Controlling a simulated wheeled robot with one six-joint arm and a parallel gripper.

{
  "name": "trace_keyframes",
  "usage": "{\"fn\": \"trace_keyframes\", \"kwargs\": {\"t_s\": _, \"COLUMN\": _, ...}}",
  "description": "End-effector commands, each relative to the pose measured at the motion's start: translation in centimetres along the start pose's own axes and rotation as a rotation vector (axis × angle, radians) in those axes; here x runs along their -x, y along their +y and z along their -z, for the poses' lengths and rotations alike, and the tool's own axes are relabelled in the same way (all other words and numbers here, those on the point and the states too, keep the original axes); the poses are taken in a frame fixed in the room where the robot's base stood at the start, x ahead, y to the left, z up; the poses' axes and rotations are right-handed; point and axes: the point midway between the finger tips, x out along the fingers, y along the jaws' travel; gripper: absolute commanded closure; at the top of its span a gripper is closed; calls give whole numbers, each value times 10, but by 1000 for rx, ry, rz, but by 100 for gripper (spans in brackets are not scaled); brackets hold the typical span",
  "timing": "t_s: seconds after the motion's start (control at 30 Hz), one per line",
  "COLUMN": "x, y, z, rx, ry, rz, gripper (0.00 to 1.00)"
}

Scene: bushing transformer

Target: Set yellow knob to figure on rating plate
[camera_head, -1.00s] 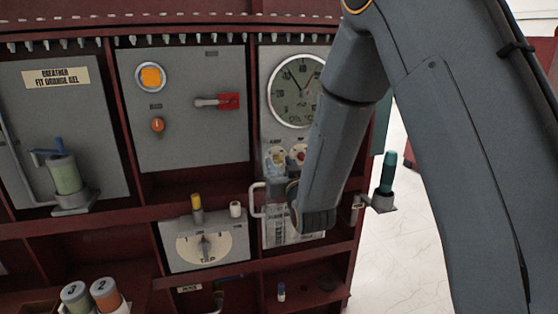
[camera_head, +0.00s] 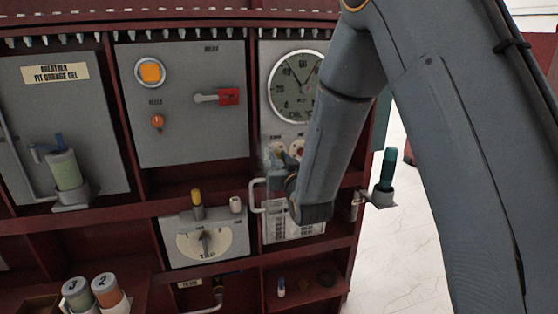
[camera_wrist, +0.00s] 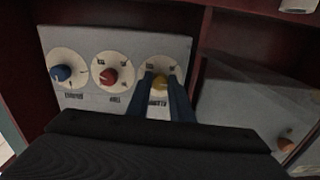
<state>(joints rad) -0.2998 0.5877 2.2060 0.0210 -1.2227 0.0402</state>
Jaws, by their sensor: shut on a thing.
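The yellow knob (camera_wrist: 160,83) sits on a pale round dial at the right of a row of three in the wrist view. My gripper (camera_wrist: 163,88) has one blue-grey finger on each side of it, shut on it. The knob's pointer is hidden between the fingers. In the head view my gripper (camera_head: 277,163) reaches the small dials under the round gauge and covers most of the yellow knob. The rating plate (camera_head: 282,232) is a pale lettered sheet below, partly hidden by my wrist; its figures are too small to read.
A red knob (camera_wrist: 108,76) and a blue knob (camera_wrist: 61,73) share the panel, beside the yellow one. A pipe handle (camera_head: 253,197) stands close left of my wrist. A red frame wall (camera_wrist: 200,40) edges the panel. A tap-dial box (camera_head: 232,240) is lower left.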

Motion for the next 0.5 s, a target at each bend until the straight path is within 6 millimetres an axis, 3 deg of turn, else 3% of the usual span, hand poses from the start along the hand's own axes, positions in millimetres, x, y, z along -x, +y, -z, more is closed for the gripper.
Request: {"fn": "trace_keyframes", "kwargs": {"t_s": 0.5, "x": -1, "y": 0, "z": -2, "rx": -383, "ry": 2, "rz": 0, "gripper": 100}}
